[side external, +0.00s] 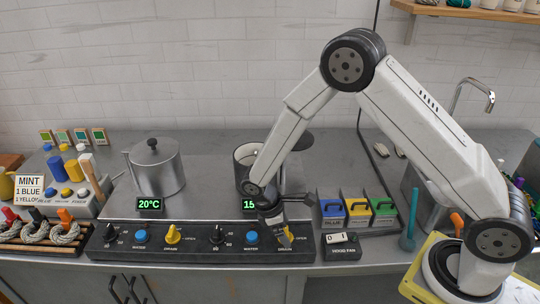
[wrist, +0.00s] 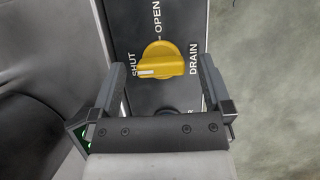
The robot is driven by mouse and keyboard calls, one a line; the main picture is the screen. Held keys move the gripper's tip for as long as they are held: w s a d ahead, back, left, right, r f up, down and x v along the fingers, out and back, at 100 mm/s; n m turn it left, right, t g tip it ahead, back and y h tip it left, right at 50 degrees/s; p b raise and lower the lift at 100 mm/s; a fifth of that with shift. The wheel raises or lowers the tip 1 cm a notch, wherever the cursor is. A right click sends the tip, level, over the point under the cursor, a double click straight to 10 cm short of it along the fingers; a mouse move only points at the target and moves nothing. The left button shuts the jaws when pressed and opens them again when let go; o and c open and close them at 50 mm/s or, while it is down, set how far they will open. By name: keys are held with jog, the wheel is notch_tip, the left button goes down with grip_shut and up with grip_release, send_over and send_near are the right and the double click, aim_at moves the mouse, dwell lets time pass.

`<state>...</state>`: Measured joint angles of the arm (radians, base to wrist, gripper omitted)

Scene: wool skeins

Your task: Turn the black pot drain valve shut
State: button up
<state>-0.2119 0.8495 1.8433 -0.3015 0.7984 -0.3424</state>
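The drain valve is a yellow knob (wrist: 160,63) on the black control panel. In the wrist view its white mark points left, to the SHUT label; OPEN is at the top and DRAIN on the right. It also shows at the right end of the panel in the side view (side external: 287,238), partly covered by my gripper. My gripper (wrist: 162,70) is open, with one finger on each side of the knob and visible gaps between. The right-hand pot (side external: 241,162) stands behind the panel, partly hidden by my arm.
A lidded metal pot (side external: 155,168) stands left, with its own yellow drain knob (side external: 173,235). Blue water buttons (side external: 141,237) and black dials share the panel. The hood fan switch (side external: 341,242) and blue, yellow and green boxes (side external: 357,210) are close on the right.

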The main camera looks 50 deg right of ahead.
jog(key=shift+r, duration=0.15)
jog(key=v, duration=0.7)
jog(key=shift+r, duration=0.25)
jog(key=shift+a, duration=0.1)
jog(key=s+d+r+m+t+y, duration=0.3)
jog(key=s+d+r+m+t, duration=0.2)
jog(key=s+m, duration=0.4)
jog(key=shift+s+d+r+t, duration=0.3)
jog(key=shift+s+d+r, duration=0.35)
jog(key=shift+s+r, duration=0.5)
dwell(0.8)
